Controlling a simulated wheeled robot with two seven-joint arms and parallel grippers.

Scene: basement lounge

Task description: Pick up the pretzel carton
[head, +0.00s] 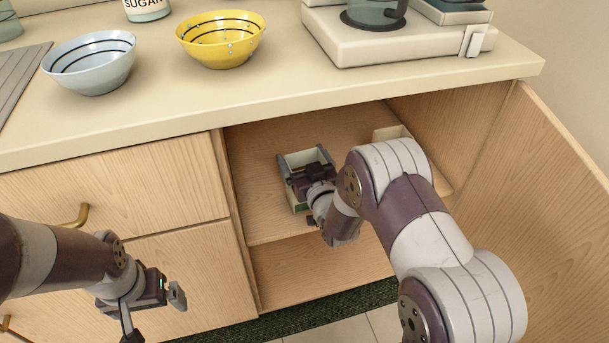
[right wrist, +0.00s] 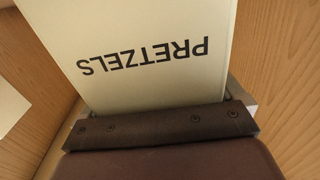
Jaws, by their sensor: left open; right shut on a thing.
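The pretzel carton (head: 301,158) is inside the open cabinet, on its upper shelf. In the right wrist view the cream carton (right wrist: 140,50) fills the middle, with "PRETZELS" upside down. My right gripper (head: 304,165) reaches into the cabinet and is shut on the carton, with a finger on each side. I cannot tell whether the carton touches the shelf. The gripper and wrist hide part of it. My left gripper (head: 155,312) is open and empty, in front of the drawers at the lower left.
A cream box (head: 392,132) stands further back in the cabinet, partly behind my right arm. The open cabinet door (head: 535,200) is at right. On the counter (head: 300,92) are a grey-blue bowl (head: 90,65), a yellow bowl (head: 222,45) and an appliance (head: 395,42).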

